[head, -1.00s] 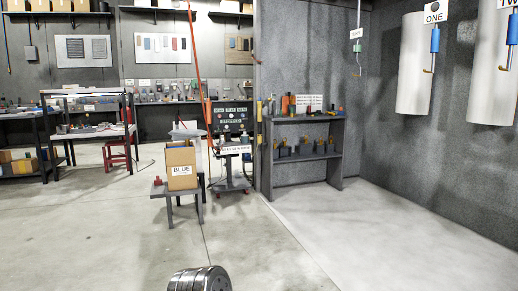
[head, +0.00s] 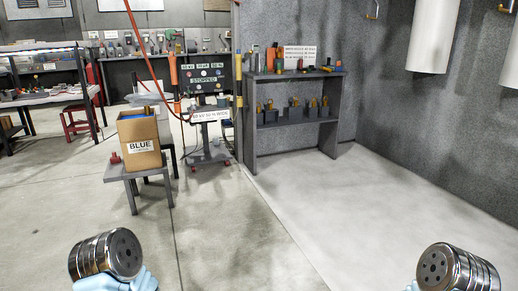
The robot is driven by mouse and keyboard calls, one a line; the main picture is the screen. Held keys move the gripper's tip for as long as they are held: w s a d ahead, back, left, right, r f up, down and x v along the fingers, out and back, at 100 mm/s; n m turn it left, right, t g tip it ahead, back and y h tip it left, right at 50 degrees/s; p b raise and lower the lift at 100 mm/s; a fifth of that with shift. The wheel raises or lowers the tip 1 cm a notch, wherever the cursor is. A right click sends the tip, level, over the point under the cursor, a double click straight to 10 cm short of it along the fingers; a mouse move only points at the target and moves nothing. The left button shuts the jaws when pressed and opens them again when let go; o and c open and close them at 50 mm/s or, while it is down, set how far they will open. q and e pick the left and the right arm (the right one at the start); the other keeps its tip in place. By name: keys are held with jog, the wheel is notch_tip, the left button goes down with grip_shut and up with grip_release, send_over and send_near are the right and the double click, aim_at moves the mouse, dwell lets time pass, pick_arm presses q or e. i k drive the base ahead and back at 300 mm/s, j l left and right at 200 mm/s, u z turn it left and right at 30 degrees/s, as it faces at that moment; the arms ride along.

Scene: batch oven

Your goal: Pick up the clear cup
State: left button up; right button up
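I cannot make out a clear cup in the head view. A pale, flat-topped object (head: 145,99) shows just behind the cardboard box, but I cannot tell what it is. Two shiny metal cylinders of my own arms show at the bottom left and bottom right, each with a light blue part by it. The fingers of both grippers are out of view.
A cardboard box (head: 139,130) labelled BLUE stands on a low grey table (head: 122,173) with a small red object (head: 115,158). A wheeled panel stand (head: 209,150) reads STOPPED. A grey shelf (head: 297,131) holds small items. The floor (head: 230,240) ahead is clear.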

aim_at(221, 100)
jog(key=i, duration=2.95)
